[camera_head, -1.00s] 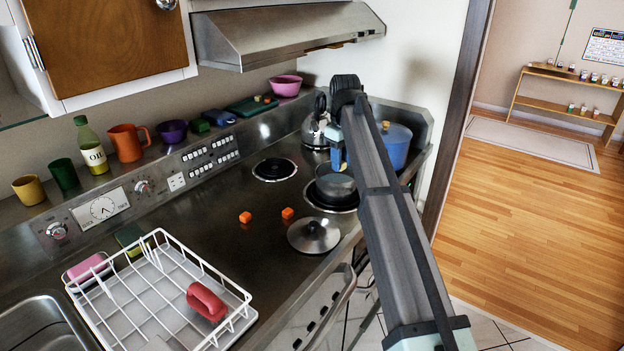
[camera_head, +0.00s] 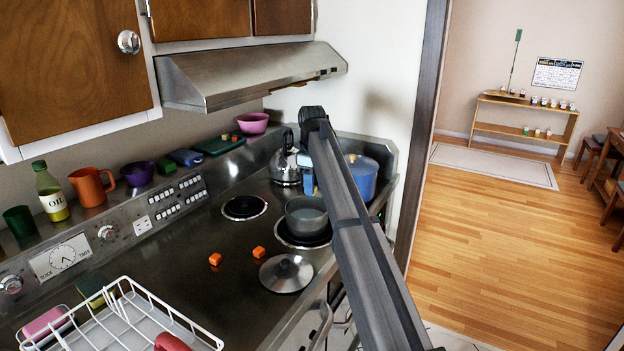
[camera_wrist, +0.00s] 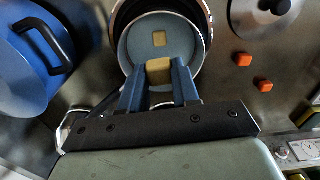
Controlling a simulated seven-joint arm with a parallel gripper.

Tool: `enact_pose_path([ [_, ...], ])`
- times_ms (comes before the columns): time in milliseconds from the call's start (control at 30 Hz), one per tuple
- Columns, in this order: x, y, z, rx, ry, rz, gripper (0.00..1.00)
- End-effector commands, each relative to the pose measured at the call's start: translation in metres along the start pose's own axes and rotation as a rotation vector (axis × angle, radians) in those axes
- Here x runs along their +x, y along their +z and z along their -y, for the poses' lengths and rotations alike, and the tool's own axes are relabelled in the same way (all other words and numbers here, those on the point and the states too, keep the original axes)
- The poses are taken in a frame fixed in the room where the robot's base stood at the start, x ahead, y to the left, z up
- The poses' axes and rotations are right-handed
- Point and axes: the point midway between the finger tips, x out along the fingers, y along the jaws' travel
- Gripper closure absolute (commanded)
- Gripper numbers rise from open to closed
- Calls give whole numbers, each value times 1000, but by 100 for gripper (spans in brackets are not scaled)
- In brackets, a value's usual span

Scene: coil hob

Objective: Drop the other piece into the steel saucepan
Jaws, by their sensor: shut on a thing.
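The steel saucepan (camera_head: 306,222) stands on a front burner of the hob. In the wrist view the saucepan (camera_wrist: 191,66) lies beneath my fingers, and a small tan piece (camera_wrist: 159,39) shows on its inside floor. My gripper (camera_wrist: 159,78) is shut on another tan piece (camera_wrist: 158,66) and holds it over the near part of the pan's opening. In the head view my gripper (camera_head: 309,180) is just above and behind the pan. The held piece cannot be made out there.
A blue pot (camera_head: 364,180) stands right of the pan and a kettle (camera_head: 284,170) behind it. A lid (camera_head: 286,272) and two orange cubes (camera_head: 215,259) (camera_head: 259,252) lie on the hob's front left. The hood (camera_head: 260,75) overhangs the back.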

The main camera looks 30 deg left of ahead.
Motion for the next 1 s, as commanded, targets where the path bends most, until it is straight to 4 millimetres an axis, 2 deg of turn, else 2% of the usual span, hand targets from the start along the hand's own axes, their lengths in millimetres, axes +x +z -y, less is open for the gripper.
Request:
enact_pose_path([
  [300,30,0,0,1,0,0,98],
  [667,34,0,0,1,0,0,98],
  [700,34,0,0,1,0,0,66],
  [1000,34,0,0,1,0,0,40],
])
